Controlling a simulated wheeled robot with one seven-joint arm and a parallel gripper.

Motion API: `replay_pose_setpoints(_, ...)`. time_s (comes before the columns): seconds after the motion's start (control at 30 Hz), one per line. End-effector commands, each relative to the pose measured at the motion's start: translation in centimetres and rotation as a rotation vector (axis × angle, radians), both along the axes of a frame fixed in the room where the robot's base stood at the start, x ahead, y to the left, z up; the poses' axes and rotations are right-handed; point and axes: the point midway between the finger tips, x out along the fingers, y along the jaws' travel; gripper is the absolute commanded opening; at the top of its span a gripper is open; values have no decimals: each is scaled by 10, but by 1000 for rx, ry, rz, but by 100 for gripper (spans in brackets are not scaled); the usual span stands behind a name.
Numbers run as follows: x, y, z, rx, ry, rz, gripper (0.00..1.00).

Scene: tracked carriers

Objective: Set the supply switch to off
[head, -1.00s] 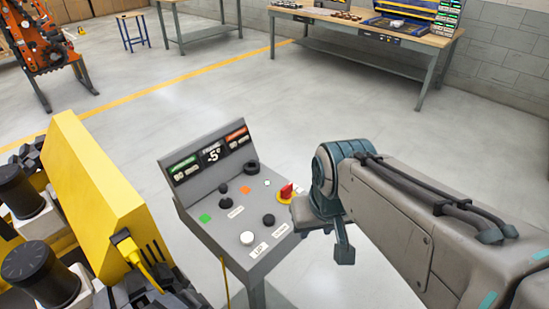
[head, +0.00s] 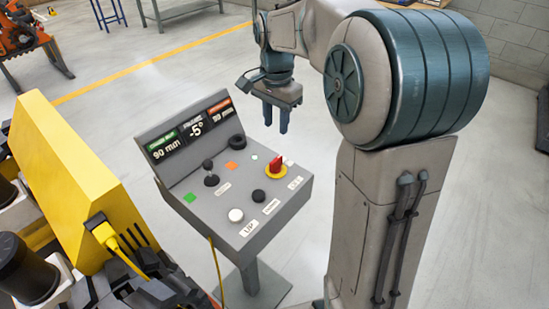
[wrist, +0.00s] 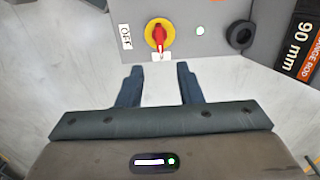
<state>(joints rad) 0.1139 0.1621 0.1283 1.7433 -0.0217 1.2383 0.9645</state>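The supply switch (head: 275,166) is a red handle on a round yellow plate, at the right side of the grey sloped console panel (head: 212,188). In the wrist view the switch (wrist: 159,36) sits beyond my fingertips, its red handle lying along the picture's up-down direction toward a small white label (wrist: 162,56). An OFF label (wrist: 126,36) is to the left of the yellow plate. My gripper (head: 275,124) points down, above and behind the console's right side. In the wrist view my gripper (wrist: 160,68) is open, with nothing between its fingers, apart from the switch.
The console also has a black joystick (head: 211,174), a white button (head: 236,215), a black knob (head: 258,196), a black ring (head: 236,142) and a display strip (head: 190,130). A yellow machine (head: 72,178) stands close on the left. The floor behind the console is clear.

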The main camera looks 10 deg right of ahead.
Motion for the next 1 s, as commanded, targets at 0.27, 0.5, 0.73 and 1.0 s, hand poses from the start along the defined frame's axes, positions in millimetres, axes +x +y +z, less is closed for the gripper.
replay_pose_setpoints(0.27,-1,0,-47,0,5,-1,33)
replay_pose_setpoints(0.5,-1,0,-97,0,5,0,33)
replay_pose_setpoints(0.73,-1,0,-126,-1,1,1,33)
replay_pose_setpoints(1.0,-1,0,-134,0,-1,1,33)
